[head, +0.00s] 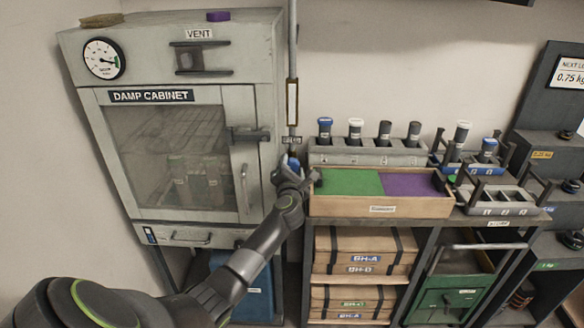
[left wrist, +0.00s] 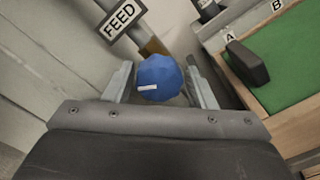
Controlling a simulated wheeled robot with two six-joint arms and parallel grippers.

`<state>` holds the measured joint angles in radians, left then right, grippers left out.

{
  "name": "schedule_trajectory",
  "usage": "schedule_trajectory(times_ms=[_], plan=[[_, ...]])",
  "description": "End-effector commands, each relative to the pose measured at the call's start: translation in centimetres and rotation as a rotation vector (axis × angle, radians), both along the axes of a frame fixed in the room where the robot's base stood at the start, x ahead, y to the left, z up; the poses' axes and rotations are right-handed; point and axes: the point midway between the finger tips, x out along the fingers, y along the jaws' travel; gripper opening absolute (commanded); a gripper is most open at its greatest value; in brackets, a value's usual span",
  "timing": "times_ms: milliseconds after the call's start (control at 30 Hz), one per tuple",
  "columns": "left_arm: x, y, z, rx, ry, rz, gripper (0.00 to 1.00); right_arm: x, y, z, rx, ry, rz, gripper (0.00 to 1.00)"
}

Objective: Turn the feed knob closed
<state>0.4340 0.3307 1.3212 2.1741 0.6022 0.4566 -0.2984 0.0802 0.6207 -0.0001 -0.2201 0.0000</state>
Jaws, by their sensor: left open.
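The feed knob (left wrist: 160,78) is blue and many-sided, with a white mark pointing roughly sideways on its face. In the left wrist view it sits between the two open fingers of my left gripper (left wrist: 162,85), with a visible gap on each side. The FEED label (left wrist: 121,20) is just above it. In the head view the knob (head: 293,163) shows as a small blue patch on the pipe right of the cabinet, partly hidden by my left gripper (head: 293,172). My right gripper is not in view.
The damp cabinet (head: 108,215) stands left of the knob, with its door handle (head: 246,188) close by.

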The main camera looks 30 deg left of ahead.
Motion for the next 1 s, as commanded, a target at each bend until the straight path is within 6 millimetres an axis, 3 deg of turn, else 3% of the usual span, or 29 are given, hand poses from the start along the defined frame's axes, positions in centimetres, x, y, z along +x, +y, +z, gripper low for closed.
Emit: schedule_trajectory(times_ms=[433, 700, 1000], plan=[[0.8, 0.54, 0.04, 0.0, 0.0, 0.0, 0.51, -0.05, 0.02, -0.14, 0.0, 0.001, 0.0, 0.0], [0.79, 0.52, 0.03, 0.0, 0.0, 0.0, 0.19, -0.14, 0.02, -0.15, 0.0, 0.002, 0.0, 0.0], [0.77, 0.5, 0.16, 0.033, 0.023, 0.001, 0.19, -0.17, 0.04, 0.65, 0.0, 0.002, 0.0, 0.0]])
